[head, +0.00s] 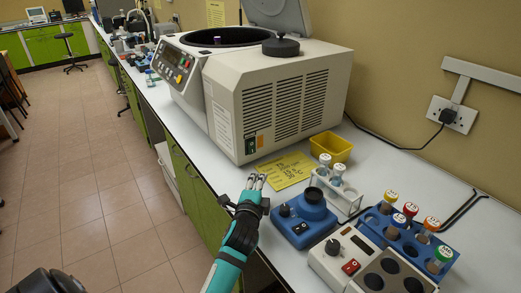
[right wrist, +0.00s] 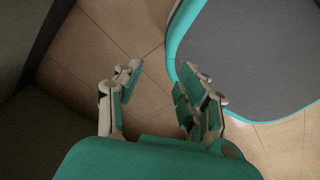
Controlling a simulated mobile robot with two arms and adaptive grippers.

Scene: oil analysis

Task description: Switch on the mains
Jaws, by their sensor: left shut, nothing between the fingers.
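A large beige centrifuge (head: 230,85) stands on the bench with its lid raised. A small switch panel (head: 251,145), dark with green, sits low on its vented side near the front corner. A wall socket (head: 452,115) with a black plug is on the wall at the right. My left gripper (head: 257,181) is shut and empty, in front of and below the switch panel and apart from it. My right gripper (right wrist: 158,88) is open and empty over the floor in the right wrist view.
A yellow card (head: 286,169) lies below the centrifuge. A blue mixer (head: 303,220), a tube rack (head: 335,190), a yellow tray (head: 331,147), a blue rack of capped tubes (head: 375,225) and a beige device with a red switch (head: 350,266) crowd the right. Floor (head: 95,165) is clear at left.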

